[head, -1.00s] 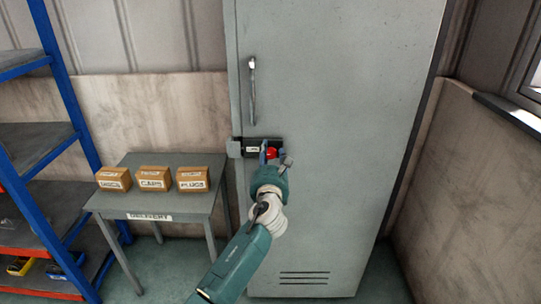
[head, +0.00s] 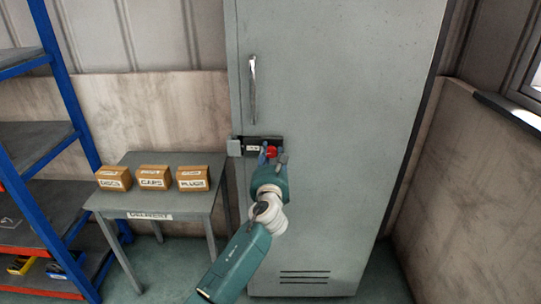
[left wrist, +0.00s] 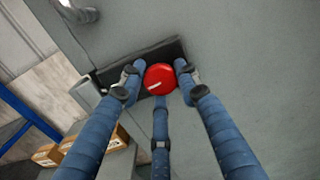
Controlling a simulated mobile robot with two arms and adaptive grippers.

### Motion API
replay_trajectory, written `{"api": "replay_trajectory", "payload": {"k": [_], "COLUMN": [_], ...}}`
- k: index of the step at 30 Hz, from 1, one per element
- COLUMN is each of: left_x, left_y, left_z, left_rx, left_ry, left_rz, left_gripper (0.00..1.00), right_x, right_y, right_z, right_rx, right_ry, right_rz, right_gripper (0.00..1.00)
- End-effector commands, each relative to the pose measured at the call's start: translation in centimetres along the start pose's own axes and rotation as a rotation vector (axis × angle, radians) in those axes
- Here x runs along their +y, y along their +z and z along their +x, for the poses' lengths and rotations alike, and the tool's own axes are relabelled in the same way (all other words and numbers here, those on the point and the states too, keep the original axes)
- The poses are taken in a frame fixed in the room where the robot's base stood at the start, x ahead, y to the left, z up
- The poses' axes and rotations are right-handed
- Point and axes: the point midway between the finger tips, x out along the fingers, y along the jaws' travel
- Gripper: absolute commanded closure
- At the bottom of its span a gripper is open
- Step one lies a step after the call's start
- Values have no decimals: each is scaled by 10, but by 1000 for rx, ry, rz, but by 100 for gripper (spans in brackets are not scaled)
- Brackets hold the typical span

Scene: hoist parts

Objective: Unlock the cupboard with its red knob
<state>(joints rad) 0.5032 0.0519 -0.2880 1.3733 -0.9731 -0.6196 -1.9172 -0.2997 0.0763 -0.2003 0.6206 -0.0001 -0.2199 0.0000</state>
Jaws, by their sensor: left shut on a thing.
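The grey cupboard (head: 335,110) stands upright with its door closed and a metal handle (head: 252,90) on the left. The round red knob (head: 271,152) sits at the plate's right part. My left gripper (head: 272,157) is shut on the knob, its blue fingers around it. In the left wrist view the knob (left wrist: 159,78) lies between the fingers, with a white mark near its lower left edge. My right gripper is not in view.
A grey table (head: 150,202) with three labelled boxes (head: 153,178) stands left of the cupboard. A blue-framed shelf rack (head: 62,90) is at the far left. A wall (head: 468,190) with a window is at the right.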

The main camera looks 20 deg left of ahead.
Motion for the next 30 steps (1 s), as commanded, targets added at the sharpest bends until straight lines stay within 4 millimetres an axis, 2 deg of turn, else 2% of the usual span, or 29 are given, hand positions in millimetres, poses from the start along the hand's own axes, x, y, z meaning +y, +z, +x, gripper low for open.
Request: {"api": "replay_trajectory", "payload": {"k": [1, 30], "left_x": [-1, 4], "left_y": [7, 8], "left_z": [1, 1], "left_rx": [-13, -17], "left_ry": [-4, -9], "left_rz": [-31, -939], "left_gripper": [94, 94], "right_x": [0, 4], "right_y": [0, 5], "right_z": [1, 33], "right_rx": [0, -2], "right_ry": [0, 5], "right_rz": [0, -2], "right_gripper": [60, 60]}}
